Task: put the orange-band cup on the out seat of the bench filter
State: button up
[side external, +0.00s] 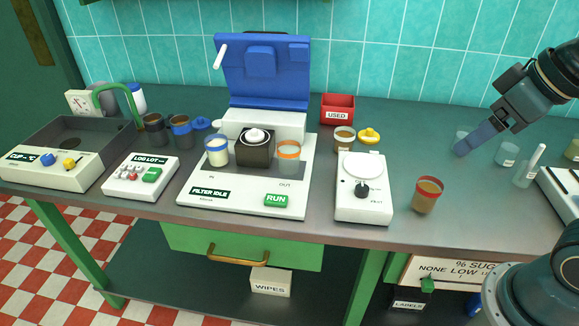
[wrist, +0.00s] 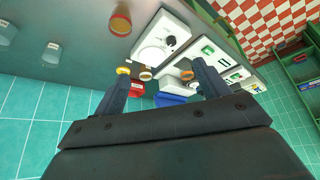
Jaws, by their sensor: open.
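The orange-band cup (side external: 288,151) stands upright on the bench filter (side external: 240,190), to the right of its black block, just behind the OUT marking. It appears to be on the out seat; its base is hard to make out. A blue-band cup (side external: 217,151) with pale contents stands left of the black block. The filter's blue lid (side external: 263,75) is raised and its panel reads FILTER IDLE. My gripper (side external: 465,148) is at the right, well away from the filter, open and empty. In the wrist view its two fingers (wrist: 163,80) are spread wide with nothing between them.
A white dial unit (side external: 362,205) sits right of the filter. A red-brown cup (side external: 428,195) stands beyond it. A red USED bin (side external: 338,108), a yellow lid (side external: 369,135) and clear cups (side external: 507,153) stand farther back.

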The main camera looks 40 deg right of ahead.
jog(key=shift+s+d+f+m, duration=0.2)
jog(key=shift+s+f, duration=0.1)
jog(key=shift+s, duration=0.4)
jog(key=shift+s+d+f+m, duration=0.1)
jog(key=shift+s+f+m, duration=0.15)
jog(key=shift+s, duration=0.45)
jog(key=shift+c, duration=0.2)
